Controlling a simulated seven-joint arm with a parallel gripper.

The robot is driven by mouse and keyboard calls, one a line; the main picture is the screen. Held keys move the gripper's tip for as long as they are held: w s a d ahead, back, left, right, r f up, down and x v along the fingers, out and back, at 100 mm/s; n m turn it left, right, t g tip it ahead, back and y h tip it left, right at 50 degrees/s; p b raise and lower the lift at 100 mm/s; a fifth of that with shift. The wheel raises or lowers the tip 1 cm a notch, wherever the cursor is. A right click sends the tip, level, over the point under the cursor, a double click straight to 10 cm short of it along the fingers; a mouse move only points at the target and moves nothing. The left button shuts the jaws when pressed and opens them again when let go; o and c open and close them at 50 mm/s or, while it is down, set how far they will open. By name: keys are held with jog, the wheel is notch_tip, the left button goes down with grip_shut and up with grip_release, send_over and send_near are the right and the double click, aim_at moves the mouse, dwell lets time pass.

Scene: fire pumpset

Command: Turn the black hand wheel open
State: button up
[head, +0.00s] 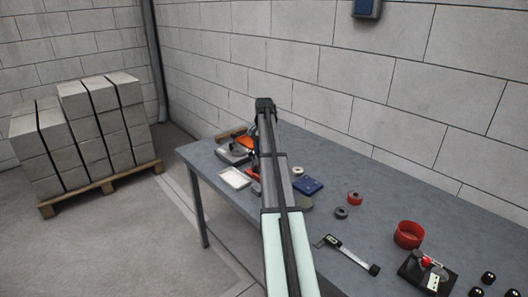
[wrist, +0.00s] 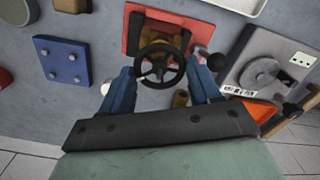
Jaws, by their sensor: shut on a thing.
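The black hand wheel (wrist: 161,64) shows in the wrist view, above a brassy body on a red base plate (wrist: 135,43). My gripper (wrist: 162,88) has its two blue fingers at the left and right sides of the wheel, and it is shut on the wheel's rim. In the head view my gripper (head: 264,104) is at the far end of the arm, over the far part of the table. The wheel is hidden there behind the arm.
The grey table (head: 375,225) stands against a block wall. Near the wheel are a blue plate (wrist: 62,60), a grey device with a disc (wrist: 265,72) and an orange tray (wrist: 262,108). A white tray (head: 235,178), a red ring (head: 408,234) and a caliper (head: 350,256) lie nearer.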

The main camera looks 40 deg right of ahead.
jog(key=n, duration=0.4)
jog(key=shift+n, duration=0.3)
jog(key=n, duration=0.4)
jog(key=shift+n, duration=0.3)
jog(key=o, duration=1.1)
jog(key=shift+c, duration=0.2)
jog(key=shift+r, duration=0.15)
notch_tip(320, 180, up, 14)
jog(key=shift+f, duration=0.2)
